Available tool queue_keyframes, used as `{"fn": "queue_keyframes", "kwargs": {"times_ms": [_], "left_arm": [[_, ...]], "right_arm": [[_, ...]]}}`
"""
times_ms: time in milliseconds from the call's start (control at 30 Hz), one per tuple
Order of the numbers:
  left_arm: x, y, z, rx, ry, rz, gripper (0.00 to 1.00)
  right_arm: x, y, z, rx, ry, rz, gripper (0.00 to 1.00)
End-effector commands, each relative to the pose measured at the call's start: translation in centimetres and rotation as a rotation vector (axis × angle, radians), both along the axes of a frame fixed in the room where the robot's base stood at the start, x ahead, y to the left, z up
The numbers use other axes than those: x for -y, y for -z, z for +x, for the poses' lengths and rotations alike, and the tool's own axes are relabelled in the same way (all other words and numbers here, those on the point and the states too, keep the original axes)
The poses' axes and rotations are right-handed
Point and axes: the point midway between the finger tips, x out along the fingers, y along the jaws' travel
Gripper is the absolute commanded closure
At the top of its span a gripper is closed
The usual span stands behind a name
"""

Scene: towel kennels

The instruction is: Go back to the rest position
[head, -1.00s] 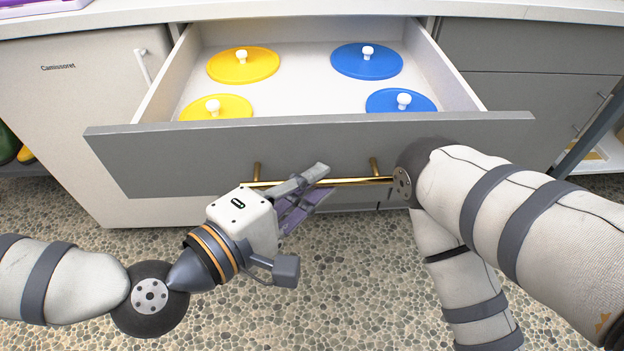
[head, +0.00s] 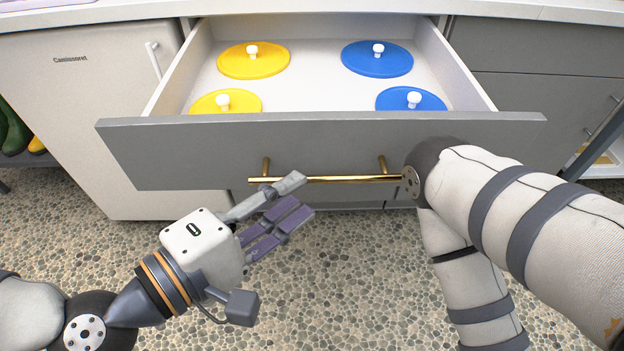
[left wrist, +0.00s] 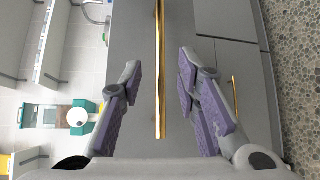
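My left gripper (head: 298,197) is open and empty, just in front of the drawer's left half, its upper fingertip overlapping the left part of the gold handle (head: 340,179) in the head view. In the left wrist view the left gripper's purple-padded fingers (left wrist: 160,85) are spread wide, with the gold handle (left wrist: 160,60) showing in the gap and touching neither finger. My right arm (head: 530,215) is bent at the right, its elbow overlapping the drawer front near the handle's right end. My right gripper is out of view.
The grey-fronted drawer (head: 150,155) stands open. Inside lie two yellow lids (head: 275,66) and two blue lids (head: 350,60), all with white knobs. A white cabinet (head: 85,100) is at left, grey drawers (head: 540,100) at right. The pebbled floor (head: 345,290) between my arms is clear.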

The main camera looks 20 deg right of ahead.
Motion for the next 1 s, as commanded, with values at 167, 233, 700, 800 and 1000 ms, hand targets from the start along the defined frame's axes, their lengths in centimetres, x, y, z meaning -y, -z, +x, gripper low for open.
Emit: {"fn": "queue_keyframes", "kwargs": {"times_ms": [167,233,700,800,1000], "left_arm": [[-1.3,-0.3,-0.7,0.001,0.0,0.0,0.7],[-1.4,-0.3,-0.8,0.001,0.0,0.0,0.7],[-1.2,4.1,-4.9,-0.102,0.073,0.151,0.7],[-3.1,9.7,-11.7,-0.228,0.19,0.393,0.7],[-14.8,16.2,-24.7,-0.39,0.457,0.941,0.7]], "right_arm": [[0.0,0.0,0.0,0.0,0.0,0.0,1.0],[0.0,0.0,0.0,0.0,0.0,0.0,1.0],[0.0,-1.6,1.0,0.031,0.001,0.0,1.0],[0.0,-3.8,2.6,0.081,0.004,0.0,1.0],[-0.1,-8.4,6.5,0.209,0.007,0.0,1.0]]}}
